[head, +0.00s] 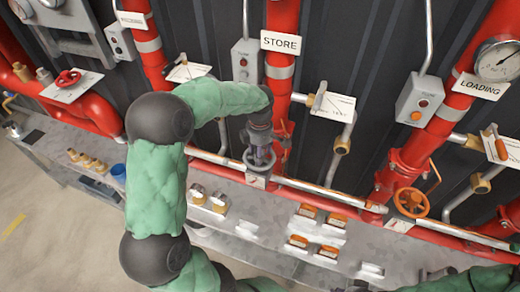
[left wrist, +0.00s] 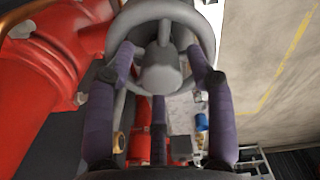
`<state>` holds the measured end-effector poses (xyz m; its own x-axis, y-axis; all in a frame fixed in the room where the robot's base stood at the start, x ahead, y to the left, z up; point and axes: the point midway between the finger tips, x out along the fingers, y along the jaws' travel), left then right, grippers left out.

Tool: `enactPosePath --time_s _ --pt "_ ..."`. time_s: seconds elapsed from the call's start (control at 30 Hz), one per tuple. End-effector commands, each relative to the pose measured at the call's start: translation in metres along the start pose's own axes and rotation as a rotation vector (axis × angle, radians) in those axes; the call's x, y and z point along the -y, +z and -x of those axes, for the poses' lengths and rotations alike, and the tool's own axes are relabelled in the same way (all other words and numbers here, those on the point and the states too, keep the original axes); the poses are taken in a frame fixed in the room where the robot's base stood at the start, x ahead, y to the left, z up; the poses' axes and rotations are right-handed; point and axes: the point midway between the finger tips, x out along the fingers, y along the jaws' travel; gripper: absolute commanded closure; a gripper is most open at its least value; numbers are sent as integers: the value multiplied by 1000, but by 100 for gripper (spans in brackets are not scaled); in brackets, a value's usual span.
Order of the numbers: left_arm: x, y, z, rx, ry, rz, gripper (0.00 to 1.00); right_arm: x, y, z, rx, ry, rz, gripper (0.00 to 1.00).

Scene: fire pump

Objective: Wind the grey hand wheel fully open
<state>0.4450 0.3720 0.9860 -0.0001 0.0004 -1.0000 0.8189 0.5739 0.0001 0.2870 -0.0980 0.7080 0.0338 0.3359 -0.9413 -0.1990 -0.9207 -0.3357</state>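The grey hand wheel (head: 262,165) sits below the STORE sign on the red pipework. In the left wrist view its rim and round hub (left wrist: 160,72) fill the upper middle. My left gripper (head: 258,145) is right at the wheel, partly hiding it. In the left wrist view the purple fingers of my left gripper (left wrist: 160,55) stand apart on either side of the hub, overlapping the rim, with gaps beside the hub. A third finger shows below the hub. I cannot tell whether the fingers touch the rim. My right gripper is out of view.
An orange hand wheel (head: 411,203) is to the right and a red one (head: 68,78) to the far left. A gauge (head: 498,60) sits upper right. A grey shelf (head: 240,232) with small fittings and a blue cup (head: 119,173) runs below the pipes.

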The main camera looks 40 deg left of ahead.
Motion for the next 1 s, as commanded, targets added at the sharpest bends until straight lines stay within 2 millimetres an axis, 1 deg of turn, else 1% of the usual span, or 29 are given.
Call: enactPosePath --time_s 0.13,0.37,0.8,0.9,1.0 --pt "2 0 0 -1 -4 -148 46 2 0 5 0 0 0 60" --pt "2 0 0 0 -3 -251 46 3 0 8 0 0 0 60" --pt "2 0 1 1 -2 -754 46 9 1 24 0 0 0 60" --pt "2 -1 1 1 -2 -848 46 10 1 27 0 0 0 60" --pt "2 -1 0 0 -1 -900 46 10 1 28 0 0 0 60"
